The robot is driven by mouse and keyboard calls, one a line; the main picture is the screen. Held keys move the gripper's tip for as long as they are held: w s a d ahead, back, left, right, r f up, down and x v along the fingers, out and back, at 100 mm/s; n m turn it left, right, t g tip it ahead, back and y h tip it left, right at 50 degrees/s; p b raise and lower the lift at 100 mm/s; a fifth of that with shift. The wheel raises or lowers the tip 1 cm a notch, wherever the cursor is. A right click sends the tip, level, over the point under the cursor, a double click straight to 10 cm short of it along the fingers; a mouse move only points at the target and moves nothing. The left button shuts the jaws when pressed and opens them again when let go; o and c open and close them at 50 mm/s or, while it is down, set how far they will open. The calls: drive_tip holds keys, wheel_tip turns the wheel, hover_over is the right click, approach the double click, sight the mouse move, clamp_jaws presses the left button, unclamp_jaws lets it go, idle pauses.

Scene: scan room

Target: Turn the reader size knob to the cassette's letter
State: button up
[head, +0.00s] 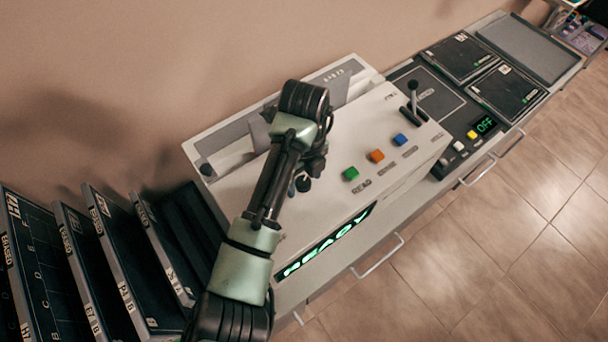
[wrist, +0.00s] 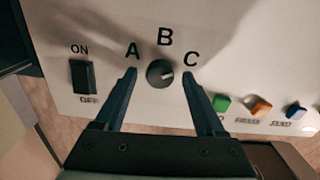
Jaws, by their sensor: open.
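The size knob (wrist: 160,73), small, round and black, sits on the reader's pale panel in the wrist view, with letters A, B and C in an arc above it. A short light mark on it points right, slightly below the C. My gripper (wrist: 158,76) is open, with one finger on each side of the knob; I see gaps between fingers and knob, but cannot judge the depth. In the head view my arm covers part of the reader (head: 335,150) and most of the knob area. I cannot make out a cassette letter in the reader.
Green (head: 350,173), orange (head: 376,155) and blue (head: 400,139) buttons and a lever (head: 413,97) stand right of my arm. A lit READY display (head: 325,242) is on the front. A black ON/OFF switch (wrist: 83,77) is left of the knob. Several dark cassettes (head: 120,260) stand at left.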

clamp_jaws()
idle(0.4)
